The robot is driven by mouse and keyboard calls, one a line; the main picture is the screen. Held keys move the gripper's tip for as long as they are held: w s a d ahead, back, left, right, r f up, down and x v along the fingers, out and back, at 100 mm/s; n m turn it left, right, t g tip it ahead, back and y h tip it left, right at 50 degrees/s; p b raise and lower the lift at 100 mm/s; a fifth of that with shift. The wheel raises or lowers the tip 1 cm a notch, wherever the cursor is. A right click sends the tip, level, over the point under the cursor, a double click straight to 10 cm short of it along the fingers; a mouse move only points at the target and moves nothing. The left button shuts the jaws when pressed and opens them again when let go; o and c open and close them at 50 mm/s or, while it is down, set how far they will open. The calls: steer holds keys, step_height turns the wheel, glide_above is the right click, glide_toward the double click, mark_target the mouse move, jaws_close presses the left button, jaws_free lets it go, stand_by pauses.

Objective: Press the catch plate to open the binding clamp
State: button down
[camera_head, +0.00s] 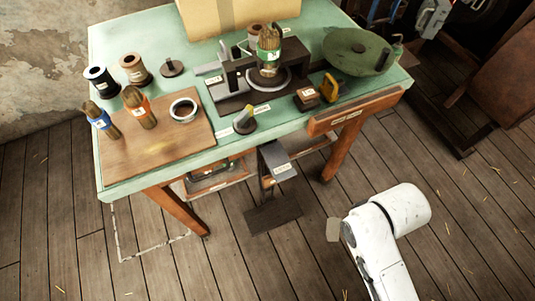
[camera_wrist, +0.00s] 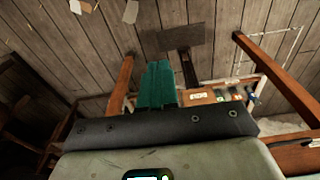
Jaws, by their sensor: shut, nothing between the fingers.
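On the green table the binding clamp (camera_head: 232,84) has a dark base and a pale ring. A bristle bundle (camera_head: 269,52) with a green label stands upright in it. A labelled grey plate (camera_head: 280,163) sticks out below the table's front edge; I cannot read its label, so I cannot tell whether it is the catch plate. Below it a dark flat plate (camera_head: 272,212) lies low near the floor, also in the wrist view (camera_wrist: 180,40). My gripper (camera_wrist: 158,66) shows teal fingers shut and empty, apart from the plates.
Spools, a green disc (camera_head: 357,50) and a box (camera_head: 235,12) share the tabletop. Table legs (camera_head: 343,150) and an under-table shelf (camera_head: 215,177) flank the plates. Plank floor in front is open.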

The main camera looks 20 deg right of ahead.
steer(key=shift+w, duration=0.15)
step_height(320, 180, up, 10)
steer(key=t+p, duration=0.2)
steer(key=p, duration=0.6)
glide_above(282, 170)
steer(key=s, duration=0.4)
steer(key=shift+w+b, duration=0.15)
steer(key=shift+b, duration=0.15)
steer(key=shift+f, duration=0.1)
steer(key=x, duration=1.2)
steer(key=shift+s+a+f, duration=0.1)
steer(key=shift+s+f, duration=0.1)
steer(key=shift+f, duration=0.8)
steer(key=shift+f, duration=0.1)
